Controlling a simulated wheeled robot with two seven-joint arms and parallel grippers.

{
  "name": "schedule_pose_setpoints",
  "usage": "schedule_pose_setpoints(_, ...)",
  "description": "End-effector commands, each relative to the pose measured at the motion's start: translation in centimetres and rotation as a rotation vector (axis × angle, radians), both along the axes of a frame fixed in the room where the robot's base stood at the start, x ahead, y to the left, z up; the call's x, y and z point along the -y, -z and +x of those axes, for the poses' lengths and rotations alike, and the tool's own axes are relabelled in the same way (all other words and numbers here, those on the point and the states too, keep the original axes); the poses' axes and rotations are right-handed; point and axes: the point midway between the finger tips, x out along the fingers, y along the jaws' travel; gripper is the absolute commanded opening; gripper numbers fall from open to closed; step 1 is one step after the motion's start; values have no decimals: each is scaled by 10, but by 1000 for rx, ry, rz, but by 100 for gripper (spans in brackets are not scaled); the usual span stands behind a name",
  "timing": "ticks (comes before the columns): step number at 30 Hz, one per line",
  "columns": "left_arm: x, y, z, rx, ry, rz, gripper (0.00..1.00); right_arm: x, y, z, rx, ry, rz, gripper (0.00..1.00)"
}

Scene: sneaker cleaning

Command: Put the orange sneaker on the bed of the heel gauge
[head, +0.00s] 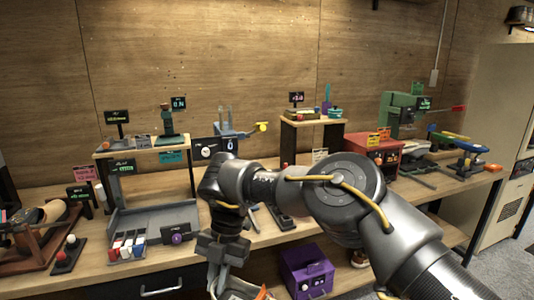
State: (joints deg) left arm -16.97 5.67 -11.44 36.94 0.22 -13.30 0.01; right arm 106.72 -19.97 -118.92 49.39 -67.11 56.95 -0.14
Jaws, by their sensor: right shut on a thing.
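My right gripper (222,258) hangs down at the bottom of the head view, in front of the bench edge. It is shut on a white and orange thing that looks like the orange sneaker (240,289). Only the top of the sneaker shows; the picture's bottom edge cuts off the rest. A blue device with a yellow knob (235,130) stands behind my right arm, next to a dial and a small display. I cannot tell for sure whether it is the heel gauge; its lower part is hidden by my arm. My left gripper is not in view.
The wooden bench (100,285) holds a grey tray station (150,222) with coloured bottles, a brown rack (42,235) at far left, a raised shelf (312,123), a red box (374,152) and a green press (401,113). A purple box (306,270) is below the bench.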

Motion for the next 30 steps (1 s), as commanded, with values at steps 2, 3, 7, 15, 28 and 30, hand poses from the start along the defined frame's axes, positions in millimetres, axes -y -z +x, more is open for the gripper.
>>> schedule_pose_setpoints(2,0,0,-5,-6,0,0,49,15,5,1,1,-93,-4,0)
schedule_pose_setpoints(3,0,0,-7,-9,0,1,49,24,7,1,1,-153,-6,0)
schedule_pose_setpoints(7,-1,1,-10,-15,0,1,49,59,17,0,-1,-395,-8,0)
schedule_pose_setpoints(15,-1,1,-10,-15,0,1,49,156,34,-11,-8,-1077,-4,0)
schedule_pose_setpoints(28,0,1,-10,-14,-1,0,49,284,44,-45,0,-2064,-3,0)
schedule_pose_setpoints(30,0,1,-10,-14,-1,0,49,298,44,-51,0,-2183,-3,0)
